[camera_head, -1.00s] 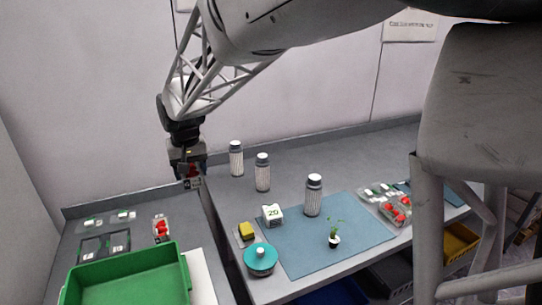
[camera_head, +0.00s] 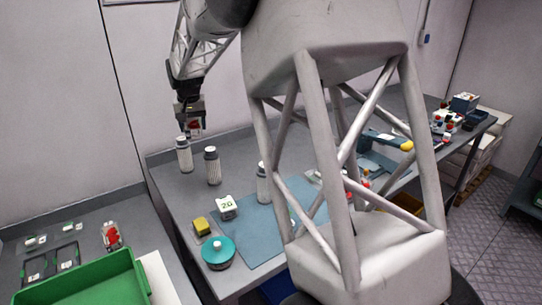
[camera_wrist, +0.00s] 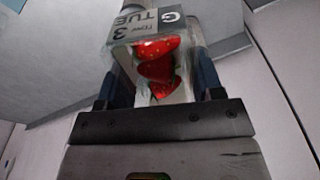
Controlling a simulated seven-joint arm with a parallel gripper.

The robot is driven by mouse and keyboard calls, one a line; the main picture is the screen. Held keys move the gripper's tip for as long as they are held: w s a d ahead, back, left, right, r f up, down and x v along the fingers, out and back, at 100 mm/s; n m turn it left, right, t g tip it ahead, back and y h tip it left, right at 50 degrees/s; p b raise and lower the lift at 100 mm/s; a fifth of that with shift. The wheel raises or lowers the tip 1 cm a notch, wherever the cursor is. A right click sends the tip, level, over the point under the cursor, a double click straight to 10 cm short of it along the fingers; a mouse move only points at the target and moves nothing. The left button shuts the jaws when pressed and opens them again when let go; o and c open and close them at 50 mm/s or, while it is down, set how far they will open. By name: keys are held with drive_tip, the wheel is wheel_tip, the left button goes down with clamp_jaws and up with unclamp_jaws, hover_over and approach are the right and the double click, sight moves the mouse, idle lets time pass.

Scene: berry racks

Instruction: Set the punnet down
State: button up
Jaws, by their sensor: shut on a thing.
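My gripper (camera_head: 190,122) is shut on a clear punnet of red strawberries (camera_wrist: 157,72), which has a grey and white printed label. In the wrist view the punnet sits between the two fingers, and its label reads partly "TUE" and "row 3". In the head view the held punnet (camera_head: 194,126) is a small red patch at the gripper's end. It appears in front of the wall, just above the leftmost white bottle in the picture. Its height over the bench is hard to tell.
A blue mat (camera_head: 245,235), a white block (camera_head: 226,207), a yellow block (camera_head: 202,226) and a teal lidded pot (camera_head: 218,252) are nearer. A green crate (camera_head: 125,262) and another strawberry punnet (camera_head: 111,236) are at left. My arm hides much at right.

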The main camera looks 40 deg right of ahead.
drive_tip(key=w+d+f+m, duration=0.1)
drive_tip(key=w+d+m, duration=0.1)
drive_tip(key=d, duration=1.6)
drive_tip(key=w+d+f+m, duration=0.1)
drive_tip(key=w+d+m, duration=0.2)
drive_tip(key=d, duration=1.5)
wheel_tip(320, 180, down, 11)
drive_tip(key=shift+a+r, duration=0.15)
drive_tip(key=shift+a, duration=0.25)
drive_tip(key=shift+s, duration=0.1)
drive_tip(key=shift+f, duration=2.5)
drive_tip(key=shift+f, duration=2.5)
drive_tip(key=shift+f, duration=0.15)
